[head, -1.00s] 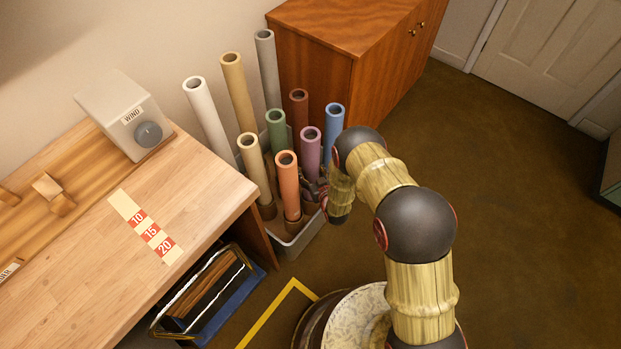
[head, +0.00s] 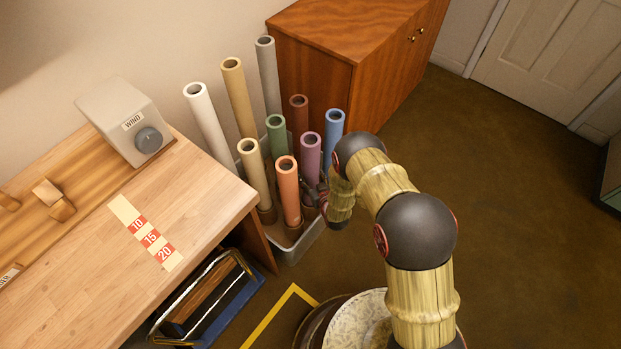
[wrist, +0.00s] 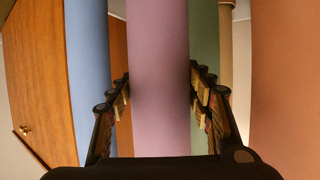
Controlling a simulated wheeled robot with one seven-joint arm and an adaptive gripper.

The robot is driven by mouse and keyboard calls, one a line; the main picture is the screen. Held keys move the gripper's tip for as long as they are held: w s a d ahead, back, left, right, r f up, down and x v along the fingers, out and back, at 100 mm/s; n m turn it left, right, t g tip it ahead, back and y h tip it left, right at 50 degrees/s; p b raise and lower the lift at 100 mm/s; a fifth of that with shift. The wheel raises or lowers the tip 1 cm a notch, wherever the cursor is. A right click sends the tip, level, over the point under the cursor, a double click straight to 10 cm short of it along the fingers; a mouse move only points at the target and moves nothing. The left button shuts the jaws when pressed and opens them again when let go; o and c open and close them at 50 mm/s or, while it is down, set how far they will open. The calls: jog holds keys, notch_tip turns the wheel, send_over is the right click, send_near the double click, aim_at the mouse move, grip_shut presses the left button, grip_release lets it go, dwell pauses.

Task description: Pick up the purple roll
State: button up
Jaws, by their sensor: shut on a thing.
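The purple roll (head: 311,152) stands upright among other rolls in a grey bin (head: 291,252). In the wrist view the purple roll (wrist: 158,75) runs vertically between the two fingers of my gripper (wrist: 160,100). My gripper (head: 318,192) is shut on the purple roll low on its side, reaching in from the right. The fingertips are partly hidden behind the roll in the wrist view, and the roll's lower end is hidden in the head view.
The blue roll (head: 333,127), green roll (head: 277,135) and orange roll (head: 288,190) stand close around it. A wooden cabinet (head: 322,62) is behind the bin, and a workbench (head: 190,205) is at left. Open floor (head: 510,200) lies to the right.

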aim_at(310, 144)
notch_tip(310, 144, up, 21)
jog(key=p, duration=0.8)
jog(key=shift+w+f, duration=0.1)
jog(key=shift+f, duration=0.1)
